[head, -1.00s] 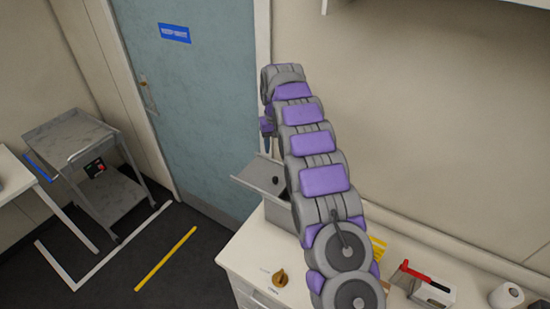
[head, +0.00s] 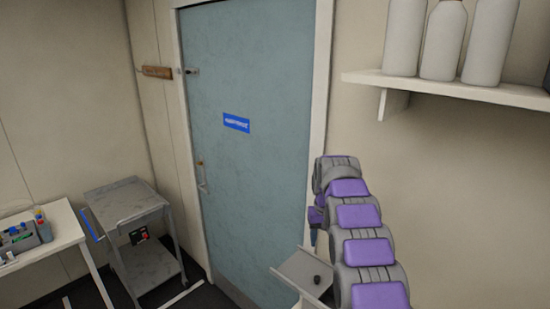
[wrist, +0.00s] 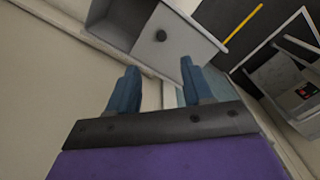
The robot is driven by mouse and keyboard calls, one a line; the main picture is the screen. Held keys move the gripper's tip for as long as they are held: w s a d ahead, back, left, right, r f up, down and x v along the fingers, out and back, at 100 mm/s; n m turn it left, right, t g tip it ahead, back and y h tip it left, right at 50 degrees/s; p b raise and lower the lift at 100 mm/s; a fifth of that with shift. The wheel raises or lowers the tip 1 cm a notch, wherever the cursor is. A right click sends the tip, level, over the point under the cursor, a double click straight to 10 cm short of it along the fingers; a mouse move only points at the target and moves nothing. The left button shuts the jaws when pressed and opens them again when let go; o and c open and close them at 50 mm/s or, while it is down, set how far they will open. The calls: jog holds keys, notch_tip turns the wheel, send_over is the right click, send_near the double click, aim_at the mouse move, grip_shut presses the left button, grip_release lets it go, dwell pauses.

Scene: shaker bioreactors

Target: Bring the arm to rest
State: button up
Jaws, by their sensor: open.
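My arm stretches out ahead at the lower right of the head view, raised in front of the door. My gripper (head: 314,237) hangs at its far end and is partly hidden there by the arm. In the wrist view, the two blue fingers of my gripper (wrist: 158,82) stand apart with nothing between them. Beyond the fingers is a grey open box with a lid (wrist: 178,50) that carries a dark knob. The same lid (head: 297,262) shows below my gripper in the head view, apart from it.
A blue-grey door (head: 245,170) stands behind my arm. A grey trolley (head: 125,202) and a white table (head: 62,232) with a small rack (head: 22,242) are at the left. A wall shelf (head: 455,86) with white bottles (head: 443,40) is at the upper right.

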jog(key=s+a+b, duration=0.2)
jog(key=s+b, duration=0.6)
jog(key=s, duration=1.6)
jog(key=s+a+f+b, duration=0.1)
jog(key=s+f+b, duration=0.2)
jog(key=s, duration=1.1)
jog(key=s+a+f+g+b, duration=0.1)
jog(key=s+f+b, duration=0.3)
jog(key=s+f, duration=0.5)
jog(key=s, duration=0.5)
jog(key=shift+s+g, duration=0.25)
jog(key=shift+g, duration=0.05)
jog(key=shift+f, duration=0.1)
